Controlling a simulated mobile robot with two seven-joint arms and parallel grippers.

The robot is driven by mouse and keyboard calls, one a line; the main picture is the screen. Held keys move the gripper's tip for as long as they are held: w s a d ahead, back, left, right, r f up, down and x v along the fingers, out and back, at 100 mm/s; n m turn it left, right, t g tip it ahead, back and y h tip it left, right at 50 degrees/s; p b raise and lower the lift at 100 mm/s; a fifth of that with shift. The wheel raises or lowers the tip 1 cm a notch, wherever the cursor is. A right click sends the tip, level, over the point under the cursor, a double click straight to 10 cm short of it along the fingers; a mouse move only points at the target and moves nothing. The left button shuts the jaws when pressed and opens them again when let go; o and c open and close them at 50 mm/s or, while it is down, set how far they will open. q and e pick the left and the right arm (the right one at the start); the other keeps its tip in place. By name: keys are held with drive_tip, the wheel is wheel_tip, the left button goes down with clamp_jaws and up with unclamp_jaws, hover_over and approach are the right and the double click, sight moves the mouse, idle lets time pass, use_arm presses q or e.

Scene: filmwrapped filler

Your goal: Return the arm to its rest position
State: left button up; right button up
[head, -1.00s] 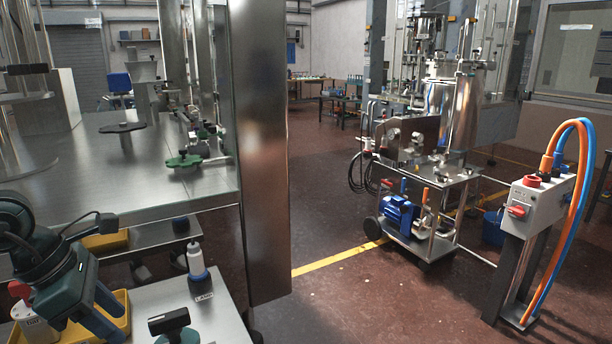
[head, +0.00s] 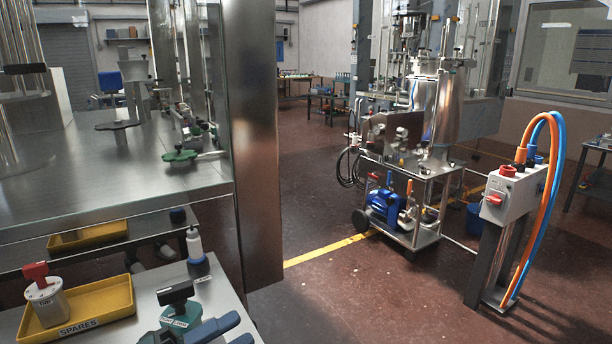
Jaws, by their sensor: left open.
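My left gripper (head: 234,331) shows only in part at the bottom edge of the head view, with blue-grey fingers pointing right. Its jaws are open, and no held thing shows between the parts in view. It is in front of a teal-based piece with a black handle (head: 178,296) on the steel side table (head: 222,292); I cannot tell whether they touch. The rest of the arm is mostly below the picture. My right gripper is not in view.
A yellow SPARES tray (head: 118,307) holds a white container with a red top (head: 46,300). A white bottle (head: 195,248) stands behind. A steel column (head: 256,150) rises close by. A wheeled pump cart (head: 412,215) and hose post (head: 510,205) stand right, with open floor between.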

use_arm(q)
drive_tip(key=s+a+f+n+t+y, duration=0.1)
drive_tip(key=a+f+n+t+y, duration=0.15)
drive_tip(key=f+n+y, duration=0.7)
drive_tip(key=s+a+f+n+t+y, duration=0.1)
drive_tip(key=a+f+n+t+y, duration=0.2)
drive_tip(key=f+n, duration=0.7)
drive_tip(key=s+d+f+n+g+y, duration=0.2)
drive_tip(key=s+f+n+g, duration=0.3)
drive_tip(key=s+f+n, duration=0.3)
drive_tip(key=shift+s+n+y, duration=0.35)
drive_tip(key=shift+y, duration=0.1)
